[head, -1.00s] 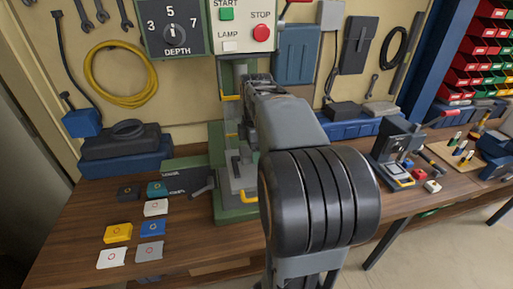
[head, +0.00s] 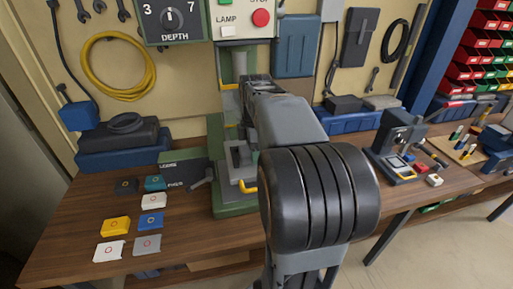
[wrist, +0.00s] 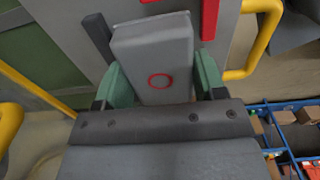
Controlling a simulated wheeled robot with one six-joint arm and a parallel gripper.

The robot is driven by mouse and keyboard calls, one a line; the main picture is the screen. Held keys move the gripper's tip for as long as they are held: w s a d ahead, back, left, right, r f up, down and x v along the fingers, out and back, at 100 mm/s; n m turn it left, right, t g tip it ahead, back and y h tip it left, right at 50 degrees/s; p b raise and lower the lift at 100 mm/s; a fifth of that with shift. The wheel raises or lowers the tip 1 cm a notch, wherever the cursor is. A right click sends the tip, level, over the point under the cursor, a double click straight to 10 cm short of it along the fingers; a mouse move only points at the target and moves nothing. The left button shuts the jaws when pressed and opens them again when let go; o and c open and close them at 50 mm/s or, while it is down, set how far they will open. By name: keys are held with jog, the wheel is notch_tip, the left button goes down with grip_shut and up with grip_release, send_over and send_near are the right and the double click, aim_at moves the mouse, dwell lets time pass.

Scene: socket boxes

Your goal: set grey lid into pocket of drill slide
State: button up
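In the wrist view a grey lid (wrist: 155,58) with a red ring sits between the green fingertips of my gripper (wrist: 163,84), which appears closed on its sides. Beyond the lid is a grey surface of the drill slide (wrist: 228,22), with a dark bar on the left, a red bar on the right and yellow handles. The pocket itself is hidden behind the lid, and I cannot tell whether lid and slide touch. In the head view the drill slide (head: 238,158) shows partly at the green drill press; my arm hides the gripper and held lid.
Several small ringed pieces lie on the wooden bench to the left, including yellow (head: 116,226), blue (head: 151,224) and another grey one (head: 147,244). A green-black box (head: 184,172) stands beside the press. A small grey machine (head: 400,148) stands at the right.

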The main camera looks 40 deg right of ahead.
jog(key=shift+o, duration=0.7)
jog(key=shift+s, duration=0.1)
jog(key=shift+o, duration=0.5)
notch_tip(320, 180, up, 14)
jog(key=shift+p, duration=0.45)
jog(key=shift+f, duration=0.1)
